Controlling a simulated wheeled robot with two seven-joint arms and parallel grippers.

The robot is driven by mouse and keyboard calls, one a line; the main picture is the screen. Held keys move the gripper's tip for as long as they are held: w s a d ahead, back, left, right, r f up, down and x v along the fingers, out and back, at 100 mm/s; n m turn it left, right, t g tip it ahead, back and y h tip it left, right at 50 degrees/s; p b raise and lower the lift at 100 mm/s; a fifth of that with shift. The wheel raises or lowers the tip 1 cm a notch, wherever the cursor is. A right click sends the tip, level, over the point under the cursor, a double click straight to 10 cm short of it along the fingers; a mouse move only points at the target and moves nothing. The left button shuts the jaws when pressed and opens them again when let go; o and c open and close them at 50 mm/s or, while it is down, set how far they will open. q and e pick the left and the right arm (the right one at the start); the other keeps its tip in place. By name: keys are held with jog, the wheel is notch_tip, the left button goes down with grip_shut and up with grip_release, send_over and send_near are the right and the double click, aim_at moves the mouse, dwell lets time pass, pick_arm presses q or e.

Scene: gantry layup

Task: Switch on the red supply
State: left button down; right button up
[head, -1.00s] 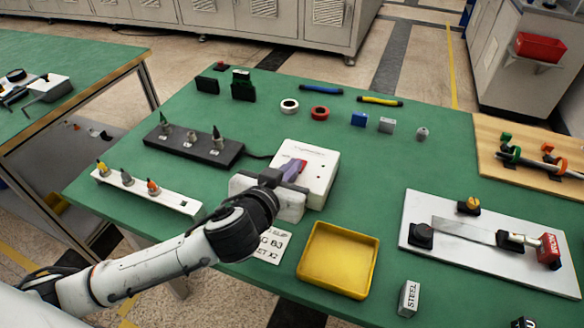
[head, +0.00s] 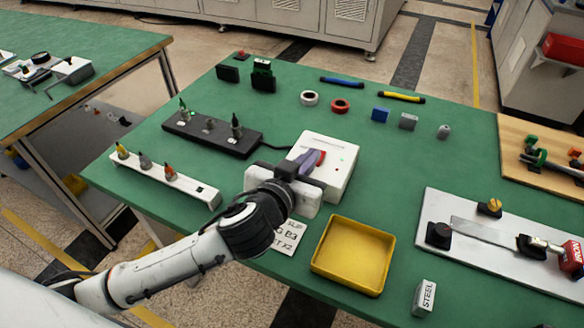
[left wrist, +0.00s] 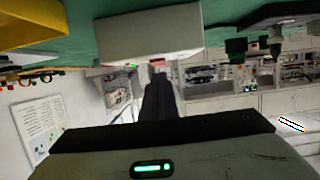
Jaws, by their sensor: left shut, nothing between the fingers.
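The supply is a white box (head: 339,178) near the middle of the green table, with a red switch (head: 321,157) on top and a green light (head: 341,158) lit beside it. My left gripper (head: 311,160) is shut and empty, its fingertips at the switch and partly covering it; I cannot tell whether they touch. In the left wrist view the box (left wrist: 150,35) hangs inverted above the shut fingers (left wrist: 158,90), with green and red spots at its lower edge. My right gripper is not in view.
A black strip (head: 245,144) with upright tips, joined to the box by a cable, lies left of it, and a white tool rack (head: 200,191) in front of that. A yellow tray (head: 318,262) and a white fixture plate (head: 470,272) lie to the right. Coloured small parts stand behind.

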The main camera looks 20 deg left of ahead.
pick_arm(q)
notch_tip(320, 180, up, 3)
jog(key=shift+s+f+p, duration=0.1)
jog(key=shift+p, duration=0.65)
jog(key=f+b+v, duration=0.1)
jog(key=f+v, duration=0.1)
jog(key=v, duration=0.8)
jog(key=shift+s+b, duration=0.25)
jog(key=shift+b, duration=0.05)
jog(key=shift+a, duration=0.1)
